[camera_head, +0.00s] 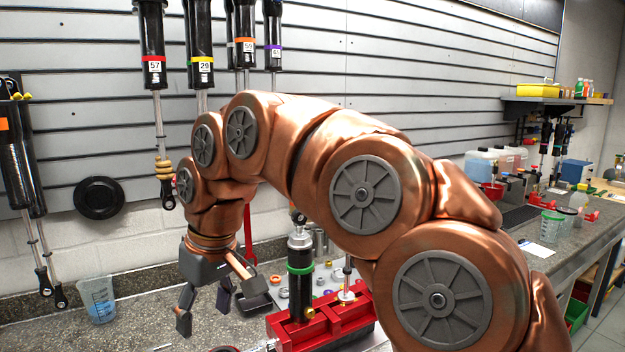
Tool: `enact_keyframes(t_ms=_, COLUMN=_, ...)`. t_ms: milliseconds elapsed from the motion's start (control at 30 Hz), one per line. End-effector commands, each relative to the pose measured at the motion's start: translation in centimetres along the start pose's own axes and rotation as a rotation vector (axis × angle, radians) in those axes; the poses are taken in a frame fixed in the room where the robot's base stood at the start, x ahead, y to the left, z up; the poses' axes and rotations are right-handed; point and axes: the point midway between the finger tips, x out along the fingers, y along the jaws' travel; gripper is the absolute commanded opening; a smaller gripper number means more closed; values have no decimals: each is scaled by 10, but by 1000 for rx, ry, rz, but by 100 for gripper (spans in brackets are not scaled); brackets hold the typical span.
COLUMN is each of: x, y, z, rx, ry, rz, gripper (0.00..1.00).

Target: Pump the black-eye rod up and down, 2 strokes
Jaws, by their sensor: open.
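A shock absorber with a black body and a green band (300,290) stands upright in the red holder (292,332) on the bench. Its silver upper part ends in a small dark eye (298,217) close under my arm, which may be the black-eye rod. A second thin rod (346,280) stands in the holder to its right, its top hidden behind my arm. My gripper (205,304) points down to the left of the holder, its fingers apart and empty. It is not touching either rod.
Small parts and rings lie behind the holder. A blue measuring cup (98,299) stands at the left of the bench. Several shocks hang on the wall, one low beside my wrist (158,90). Bottles and cups (552,224) stand at the right.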

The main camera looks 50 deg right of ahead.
Motion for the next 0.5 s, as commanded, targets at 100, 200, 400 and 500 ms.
enact_keyframes(t_ms=100, x=-36, y=32, z=-24, rx=40, ry=57, rz=-10, gripper=63)
enact_keyframes(t_ms=200, x=-60, y=62, z=-38, rx=83, ry=98, rz=-16, gripper=63)
enact_keyframes(t_ms=400, x=-103, y=128, z=-49, rx=196, ry=170, rz=-27, gripper=63)
enact_keyframes(t_ms=500, x=-120, y=162, z=-46, rx=265, ry=198, rz=-35, gripper=63)
